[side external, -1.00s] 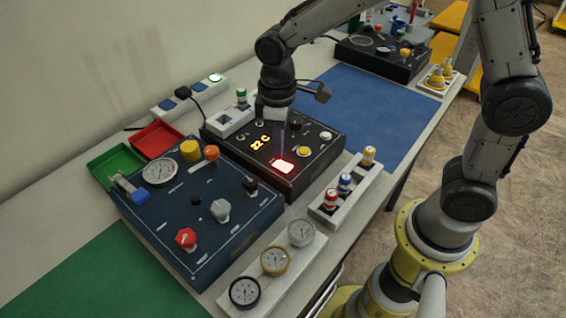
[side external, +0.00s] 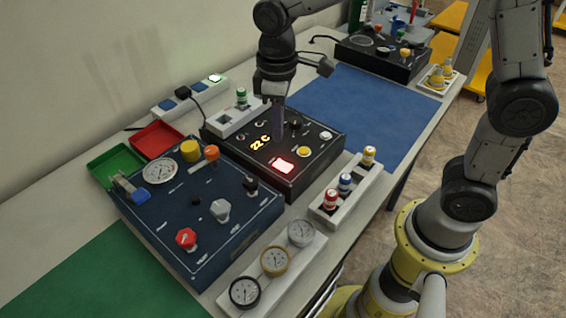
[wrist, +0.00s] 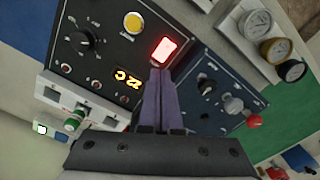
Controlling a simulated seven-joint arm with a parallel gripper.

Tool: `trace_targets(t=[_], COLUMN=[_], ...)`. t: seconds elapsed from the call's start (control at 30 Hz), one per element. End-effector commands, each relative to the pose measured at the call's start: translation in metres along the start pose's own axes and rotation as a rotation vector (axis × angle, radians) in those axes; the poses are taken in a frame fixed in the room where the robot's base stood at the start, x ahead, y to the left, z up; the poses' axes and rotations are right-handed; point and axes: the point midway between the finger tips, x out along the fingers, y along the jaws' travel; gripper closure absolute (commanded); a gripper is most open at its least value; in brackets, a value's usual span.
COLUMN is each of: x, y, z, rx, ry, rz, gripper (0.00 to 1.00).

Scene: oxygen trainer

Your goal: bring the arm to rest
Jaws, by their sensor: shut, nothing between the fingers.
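My gripper (side external: 279,128) is above the black control box (side external: 318,160), pointing down, with its fingers together and empty. The box has a lit red switch (side external: 283,166), a yellow button (side external: 305,152) and a display reading "22 C" (side external: 261,142). In the wrist view my closed fingers (wrist: 158,100) reach toward the edge of the box, just below the lit red switch (wrist: 164,50). I cannot tell the exact height of the fingertips above the panel.
The dark blue panel (side external: 150,205) with knobs and a gauge stands in front left. Several gauges (side external: 275,260) and a rack of coloured canisters (side external: 345,184) line the near edge. Red (side external: 157,139) and green (side external: 113,160) trays lie by the wall. The blue mat (side external: 375,115) is clear.

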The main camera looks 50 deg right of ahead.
Motion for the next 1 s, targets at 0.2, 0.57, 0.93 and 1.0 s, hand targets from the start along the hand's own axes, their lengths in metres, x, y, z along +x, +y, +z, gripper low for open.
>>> trace_targets(t=[0.2,0.57,0.93,1.0], x=[-0.023,-0.1,-0.073,-0.064], y=[0.011,0.017,-0.009,-0.011], z=[0.005,0.115,0.205,0.208], rx=[0.033,0.235,0.465,0.487], ry=[0.062,0.329,0.487,0.476], rz=[0.018,0.109,0.144,0.135], gripper=[1.0,1.0,1.0,1.0])
